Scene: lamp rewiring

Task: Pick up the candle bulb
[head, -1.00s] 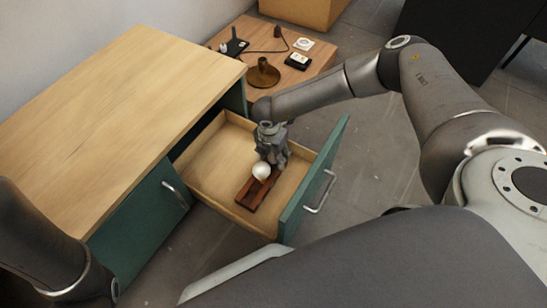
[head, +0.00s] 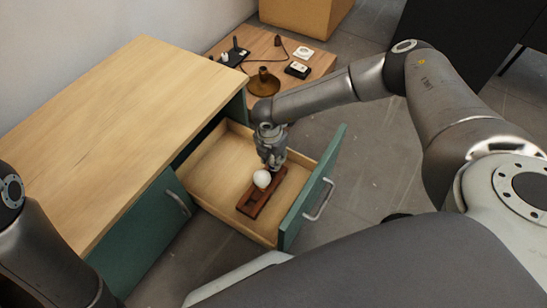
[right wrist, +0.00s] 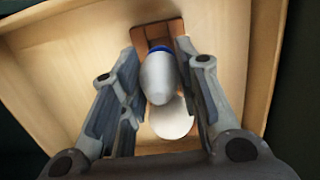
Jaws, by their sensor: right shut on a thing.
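The candle bulb (right wrist: 158,78), a pale elongated bulb with a blue collar, is between the fingers of my right gripper (right wrist: 160,62) in the right wrist view. The gripper is shut on it. In the head view my right gripper (head: 272,163) points down into the open drawer and hides the candle bulb. A round white bulb (head: 262,179) sits beside the gripper on a dark wooden holder (head: 251,206). The round bulb also shows in the right wrist view (right wrist: 171,119), below the candle bulb. My left gripper is out of view; only part of its arm shows.
The drawer (head: 205,186) has pale wooden walls and a green front (head: 312,190) with a metal handle. The wooden desktop (head: 130,120) is clear. A low table (head: 258,45) behind carries a brown lamp base (head: 263,84), a cord and small electrical parts.

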